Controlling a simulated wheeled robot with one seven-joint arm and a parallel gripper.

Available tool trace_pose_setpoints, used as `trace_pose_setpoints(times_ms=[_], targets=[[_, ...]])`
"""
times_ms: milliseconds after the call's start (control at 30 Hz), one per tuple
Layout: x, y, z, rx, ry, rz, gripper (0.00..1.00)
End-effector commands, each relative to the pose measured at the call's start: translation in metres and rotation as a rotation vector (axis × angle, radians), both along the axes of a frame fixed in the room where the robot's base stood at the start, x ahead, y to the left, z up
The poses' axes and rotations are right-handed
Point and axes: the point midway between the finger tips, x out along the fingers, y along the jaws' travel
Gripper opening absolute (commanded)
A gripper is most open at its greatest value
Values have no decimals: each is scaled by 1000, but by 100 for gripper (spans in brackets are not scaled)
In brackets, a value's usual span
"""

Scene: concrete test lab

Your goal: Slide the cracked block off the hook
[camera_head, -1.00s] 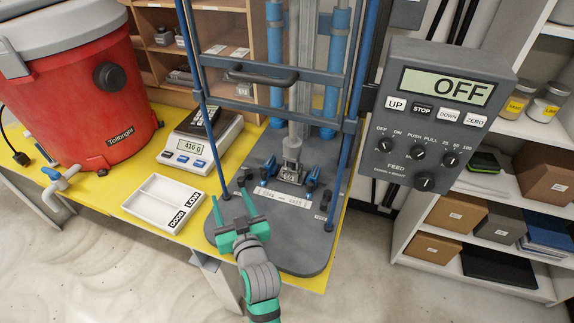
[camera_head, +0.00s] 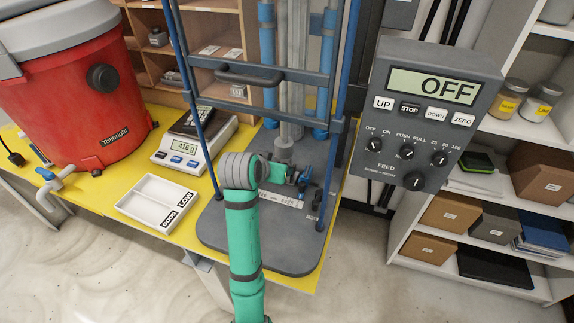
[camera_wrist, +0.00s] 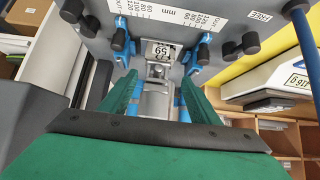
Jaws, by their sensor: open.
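A small block-like piece with a number label (camera_wrist: 160,50) sits low in the test frame between blue clamps; I take it for the cracked block, but no crack is clear. A grey metal fitting (camera_wrist: 157,88) adjoins it in the wrist view; I cannot make out the hook's shape. My gripper (camera_wrist: 160,80) is open, its two green fingers pointing at the labelled piece, one to each side of the grey fitting. I cannot tell whether they touch anything. In the head view my wrist largely hides the piece, and the gripper (camera_head: 280,172) shows only partly.
The test frame's blue posts (camera_head: 338,120) and crossbar handle (camera_head: 257,75) stand close around my arm. A white tray (camera_head: 147,214) with GOOD and LOW labels and a scale (camera_head: 190,150) lie left. The control box (camera_head: 438,110) reads OFF. A red bucket (camera_head: 60,100) stands far left.

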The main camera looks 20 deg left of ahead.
Motion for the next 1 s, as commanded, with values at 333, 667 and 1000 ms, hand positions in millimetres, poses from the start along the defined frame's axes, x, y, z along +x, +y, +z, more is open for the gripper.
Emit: trace_pose_setpoints(times_ms=[333, 667, 1000], targets=[[-2, 5, 11, 4, 31, -18, 56], [3, 5, 7, 3, 29, -18, 56], [37, 2, -28, 3, 32, -18, 56]])
